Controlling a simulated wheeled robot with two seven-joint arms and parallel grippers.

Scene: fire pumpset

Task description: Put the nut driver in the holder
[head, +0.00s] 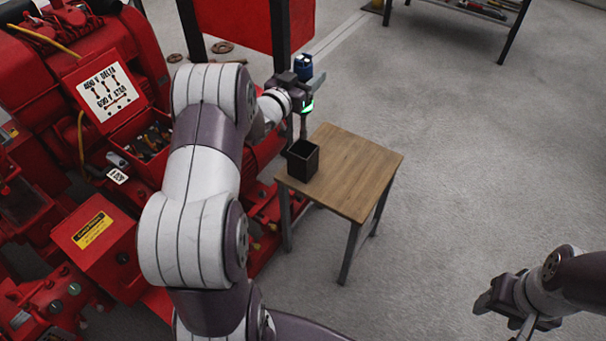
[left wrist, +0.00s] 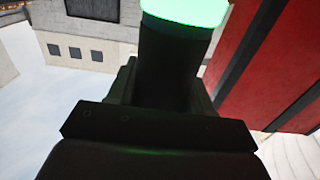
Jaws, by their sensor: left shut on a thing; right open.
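The nut driver has a blue handle (head: 303,64) and a thin shaft that points down. My left gripper (head: 304,84) is shut on it and holds it upright above the table. The holder (head: 302,162) is an open-topped black box on the near left part of the wooden table. The shaft's lower end shows just above the holder's far rim in the head view; I cannot tell if it is over the opening. The left wrist view shows dark gripper parts and a green glow. My right gripper (head: 496,302) is open and empty at the lower right.
The small wooden table (head: 355,172) is otherwise bare. The red pumpset (head: 75,160) with an open box of tools (head: 150,143) stands to the left. A red panel (head: 240,22) is behind.

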